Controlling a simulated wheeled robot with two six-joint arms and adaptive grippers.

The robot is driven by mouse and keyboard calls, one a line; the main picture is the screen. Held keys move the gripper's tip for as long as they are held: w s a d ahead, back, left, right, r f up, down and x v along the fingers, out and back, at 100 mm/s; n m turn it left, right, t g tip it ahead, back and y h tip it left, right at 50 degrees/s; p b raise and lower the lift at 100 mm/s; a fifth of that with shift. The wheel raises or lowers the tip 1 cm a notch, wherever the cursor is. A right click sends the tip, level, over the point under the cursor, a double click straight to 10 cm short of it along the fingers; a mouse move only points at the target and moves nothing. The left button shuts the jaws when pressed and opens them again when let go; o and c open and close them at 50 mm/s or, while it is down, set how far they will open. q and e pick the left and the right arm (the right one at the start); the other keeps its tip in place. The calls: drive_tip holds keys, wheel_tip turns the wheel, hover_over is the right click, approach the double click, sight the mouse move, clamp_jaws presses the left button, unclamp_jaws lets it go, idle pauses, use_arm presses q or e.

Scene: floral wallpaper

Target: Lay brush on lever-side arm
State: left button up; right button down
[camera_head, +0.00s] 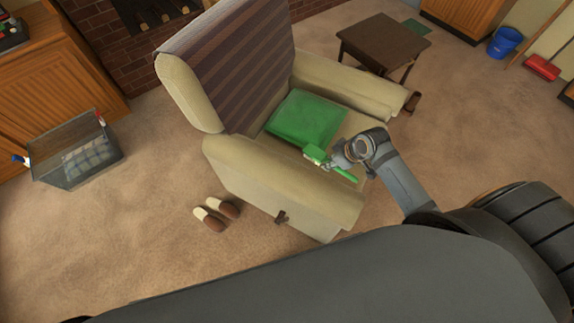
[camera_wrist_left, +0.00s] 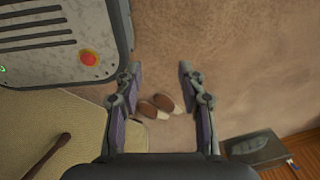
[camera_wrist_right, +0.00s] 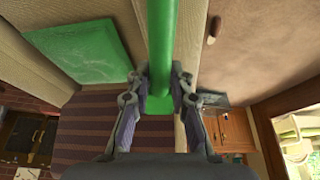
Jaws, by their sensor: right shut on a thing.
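The green brush (camera_head: 316,154) is in my right gripper (camera_head: 350,152), which is shut on its handle; the handle (camera_wrist_right: 162,35) shows between the fingers in the right wrist view. In the head view the brush overlaps the inner edge of the near arm (camera_head: 285,184) of the beige armchair. I cannot tell its height above it. A brown lever (camera_head: 281,217) is on the outer side of this arm; a lever-like piece shows in the left wrist view (camera_wrist_left: 48,155). My left gripper (camera_wrist_left: 160,85) is open and empty above the floor, out of the head view.
A green cushion (camera_head: 305,118) lies on the seat, against the striped backrest. Brown and cream slippers (camera_head: 215,214) are on the carpet beside the chair. A dark basket (camera_head: 78,158) stands at left, a small table (camera_head: 384,42) beyond the far arm.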

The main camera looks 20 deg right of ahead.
drive_tip(key=shift+s+d+r+n, duration=0.35)
drive_tip(key=shift+d+r+n, duration=0.1)
drive_tip(key=shift+r+n, duration=0.15)
drive_tip(key=shift+s+r+n+g+y, duration=0.1)
drive_tip(key=shift+r+n+g+y, duration=0.05)
drive_tip(key=shift+n+g+y, duration=0.2)
drive_tip(key=shift+a+r, duration=0.1)
drive_tip(key=shift+a, duration=0.05)
drive_tip(key=shift+a+f, duration=0.2)
drive_tip(key=w+a+f, duration=0.8)
drive_tip(key=a, duration=0.1)
drive_tip(key=shift+w+a+f, duration=0.1)
drive_tip(key=shift+a+f, duration=0.05)
drive_tip(key=shift+f, duration=0.05)
drive_tip(key=shift+w+a+f, duration=0.3)
drive_tip(key=shift+a+f, duration=0.05)
drive_tip(key=shift+f, duration=0.2)
drive_tip(key=shift+f+b, duration=0.35)
drive_tip(key=shift+f, duration=1.25)
use_arm(q)
drive_tip(key=shift+w+a+f, duration=0.2)
drive_tip(key=shift+w+a, duration=0.3)
drive_tip(key=shift+w, duration=0.3)
